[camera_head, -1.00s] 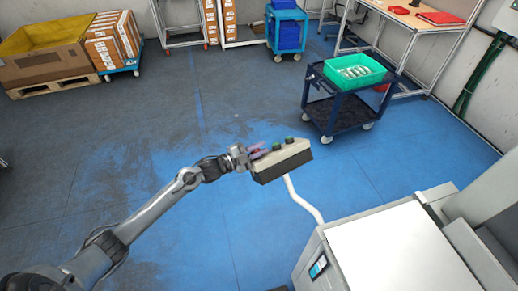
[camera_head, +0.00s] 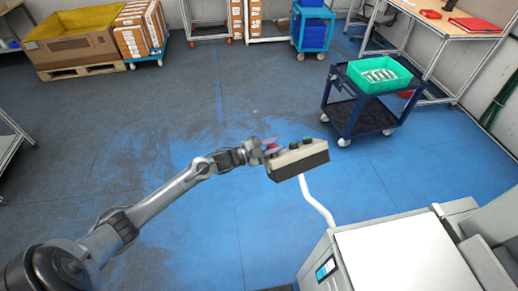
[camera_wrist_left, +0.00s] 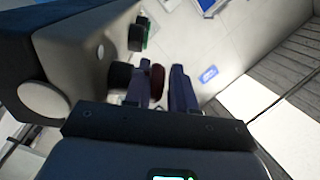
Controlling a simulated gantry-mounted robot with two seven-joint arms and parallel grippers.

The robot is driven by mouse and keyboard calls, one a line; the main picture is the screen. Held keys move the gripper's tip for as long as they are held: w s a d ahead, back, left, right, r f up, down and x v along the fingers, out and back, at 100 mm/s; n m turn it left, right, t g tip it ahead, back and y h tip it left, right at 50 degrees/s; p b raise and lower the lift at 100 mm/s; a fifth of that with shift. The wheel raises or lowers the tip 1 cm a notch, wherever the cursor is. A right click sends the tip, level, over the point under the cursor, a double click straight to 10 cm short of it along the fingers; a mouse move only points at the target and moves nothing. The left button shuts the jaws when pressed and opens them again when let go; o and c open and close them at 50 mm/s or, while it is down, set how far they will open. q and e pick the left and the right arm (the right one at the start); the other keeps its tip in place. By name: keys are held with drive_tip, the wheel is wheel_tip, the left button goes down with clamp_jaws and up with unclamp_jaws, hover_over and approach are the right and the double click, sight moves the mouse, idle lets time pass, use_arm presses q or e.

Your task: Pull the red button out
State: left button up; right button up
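The red button (camera_wrist_left: 157,80) shows in the left wrist view between my two left fingers, apart from the right-hand finger and close to the left-hand one. In the head view it is a small reddish spot (camera_head: 271,148) at the left end of the control box (camera_head: 300,164). The box has a light top, dark sides, and dark and green buttons (camera_head: 307,140) beside the red one. My left gripper (camera_head: 265,148) is at that end of the box; its fingers (camera_wrist_left: 162,88) are open around the button. Whether either finger touches it is unclear. My right gripper is out of view.
A white pole (camera_head: 317,203) bears the box. A white-topped machine (camera_head: 405,252) stands at the lower right. A dark cart (camera_head: 358,118) with a green bin (camera_head: 379,75) stands behind. The blue floor (camera_head: 200,125) is mostly clear.

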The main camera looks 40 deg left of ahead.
use_arm(q)
drive_tip(key=v, duration=1)
drive_tip(key=shift+r, duration=0.1)
